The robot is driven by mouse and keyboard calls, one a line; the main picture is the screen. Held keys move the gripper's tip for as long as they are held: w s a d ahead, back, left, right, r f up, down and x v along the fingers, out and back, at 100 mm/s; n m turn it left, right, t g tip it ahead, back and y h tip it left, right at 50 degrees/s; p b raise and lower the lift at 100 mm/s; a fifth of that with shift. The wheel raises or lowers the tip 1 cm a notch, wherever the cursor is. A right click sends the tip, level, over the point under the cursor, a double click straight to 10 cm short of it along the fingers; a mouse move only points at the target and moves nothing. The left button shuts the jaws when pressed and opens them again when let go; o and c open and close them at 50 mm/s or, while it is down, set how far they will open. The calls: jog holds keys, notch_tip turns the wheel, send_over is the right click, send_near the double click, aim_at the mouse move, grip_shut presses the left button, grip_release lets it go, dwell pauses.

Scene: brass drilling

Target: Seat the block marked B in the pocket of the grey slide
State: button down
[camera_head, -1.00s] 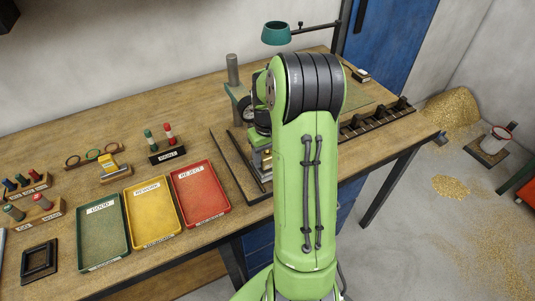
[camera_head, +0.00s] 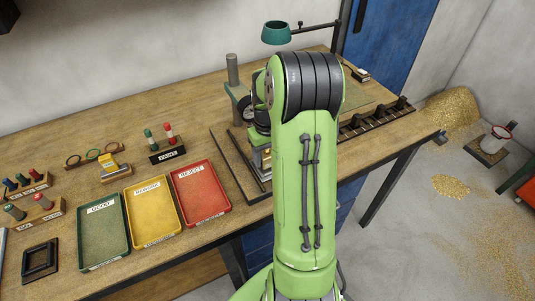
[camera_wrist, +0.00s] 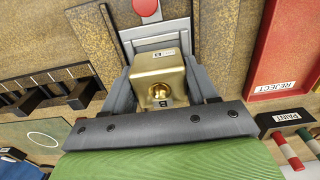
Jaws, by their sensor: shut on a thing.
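The brass block marked B (camera_wrist: 158,72) is in the wrist view, with a round hole in the face turned to the camera and a B label beside it. My gripper (camera_wrist: 163,84) is shut on it, one dark grey finger on each side. Just beyond the block is the grey slide (camera_wrist: 155,43), light metal with stepped edges. The block covers part of the slide, so I cannot tell whether it touches the slide or lies in the pocket.
A red knob (camera_wrist: 146,7) is beyond the slide. A gauge stand (camera_head: 233,78) rises behind my arm. The red REJECT tray (camera_head: 201,194), yellow REWORK tray (camera_head: 153,211) and green GOOD tray (camera_head: 102,232) are to the left. A black rack (camera_head: 376,119) is to the right.

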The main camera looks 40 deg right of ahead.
jog(key=shift+f+b, duration=0.45)
jog(key=shift+f, duration=0.1)
dwell(0.9)
jog(key=shift+c, duration=1.2)
grip_release()
jog(key=shift+o, duration=0.4)
jog(key=shift+o, duration=0.8)
jog(key=shift+r+p, duration=3)
jog(key=shift+r, duration=0.55)
